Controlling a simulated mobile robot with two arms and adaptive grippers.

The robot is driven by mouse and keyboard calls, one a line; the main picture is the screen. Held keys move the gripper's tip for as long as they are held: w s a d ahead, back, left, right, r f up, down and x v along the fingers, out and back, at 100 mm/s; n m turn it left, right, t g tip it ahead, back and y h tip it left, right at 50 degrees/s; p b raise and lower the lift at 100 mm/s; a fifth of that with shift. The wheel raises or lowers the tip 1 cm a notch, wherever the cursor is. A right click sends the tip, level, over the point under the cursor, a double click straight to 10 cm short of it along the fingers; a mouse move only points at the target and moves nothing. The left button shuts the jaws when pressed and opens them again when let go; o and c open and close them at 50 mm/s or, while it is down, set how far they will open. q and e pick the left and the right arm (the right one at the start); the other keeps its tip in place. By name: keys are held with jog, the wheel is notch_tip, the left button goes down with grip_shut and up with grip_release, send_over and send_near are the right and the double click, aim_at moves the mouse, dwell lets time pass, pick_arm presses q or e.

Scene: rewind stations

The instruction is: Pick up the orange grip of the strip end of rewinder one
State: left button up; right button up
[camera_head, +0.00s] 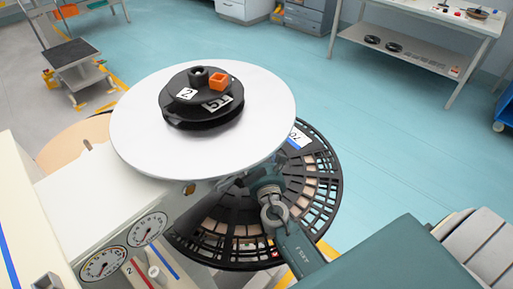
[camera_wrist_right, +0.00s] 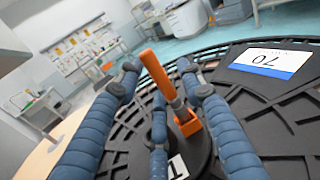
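In the right wrist view, an orange rod-shaped grip (camera_wrist_right: 155,72) on a grey pin stands tilted above the black reel (camera_wrist_right: 265,115). An orange block (camera_wrist_right: 187,123) sits at its lower end, on a hub with a white label marked 1. My right gripper (camera_wrist_right: 160,80) has its blue fingers spread apart, with the grip between them; I cannot see clear contact. In the head view my right arm reaches over this reel (camera_head: 325,195), and its fingers are mostly hidden. My left gripper is not in view.
A white disc (camera_head: 260,145) with a black hub (camera_head: 190,115) and another orange block (camera_head: 217,80) stands beside my right arm. A panel with gauges (camera_head: 103,265) is at lower left. A workbench (camera_head: 410,20) stands at the back right. The teal floor between is clear.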

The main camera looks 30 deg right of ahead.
jog(key=shift+c, duration=0.5)
grip_shut()
jog(key=shift+r, duration=0.15)
